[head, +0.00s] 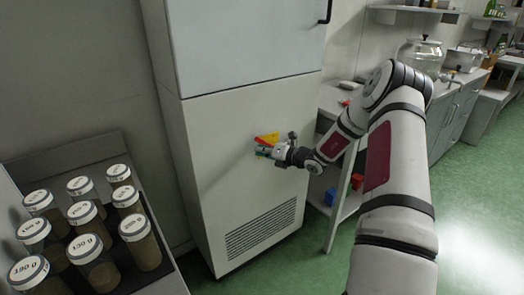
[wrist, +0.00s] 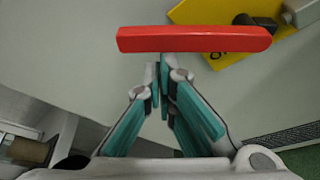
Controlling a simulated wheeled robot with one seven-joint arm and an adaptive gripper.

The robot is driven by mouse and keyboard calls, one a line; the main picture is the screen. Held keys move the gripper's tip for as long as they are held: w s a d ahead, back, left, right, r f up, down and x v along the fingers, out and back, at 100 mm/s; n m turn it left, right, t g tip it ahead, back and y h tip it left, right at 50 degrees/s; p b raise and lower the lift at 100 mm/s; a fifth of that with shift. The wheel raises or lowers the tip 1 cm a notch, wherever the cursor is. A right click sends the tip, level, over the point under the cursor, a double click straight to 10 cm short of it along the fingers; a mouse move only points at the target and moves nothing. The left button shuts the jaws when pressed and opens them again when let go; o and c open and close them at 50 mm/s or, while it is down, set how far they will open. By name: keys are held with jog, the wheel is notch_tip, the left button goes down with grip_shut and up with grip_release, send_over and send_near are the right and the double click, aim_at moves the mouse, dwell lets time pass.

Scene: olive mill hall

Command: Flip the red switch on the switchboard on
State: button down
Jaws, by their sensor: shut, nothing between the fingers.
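The red switch shows in the wrist view as a red bar (wrist: 195,39), lying almost level across the picture. A yellow plate (wrist: 228,52) with dark marks is behind it on the pale front of a tall cabinet. In the head view the yellow plate (head: 268,138) is small on the cabinet front (head: 225,150), and the red bar beside it is mostly hidden. My gripper (wrist: 163,66) is shut and empty, its teal fingertips just below the red bar in the wrist view. Whether they touch it I cannot tell. My gripper (head: 265,152) is close to the cabinet in the head view.
A tray of several lidded jars (head: 85,215) stands at the left. The cabinet has a vent grille (head: 262,228) low down and a black handle (head: 326,10) above. A shelf unit (head: 335,100) stands right of it. Green floor (head: 485,190) is clear at the right.

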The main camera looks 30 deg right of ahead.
jog(key=d+r+m+t+y+p, duration=0.1)
jog(key=d+r+m+y, duration=0.1)
jog(key=d+r+m, duration=0.2)
jog(key=shift+d+r+m+t+p, duration=0.3)
jog(key=shift+d+m+t, duration=0.15)
jog(key=shift+m, duration=1.05)
jog(key=shift+w+d+r, duration=0.1)
jog(key=shift+d, duration=0.1)
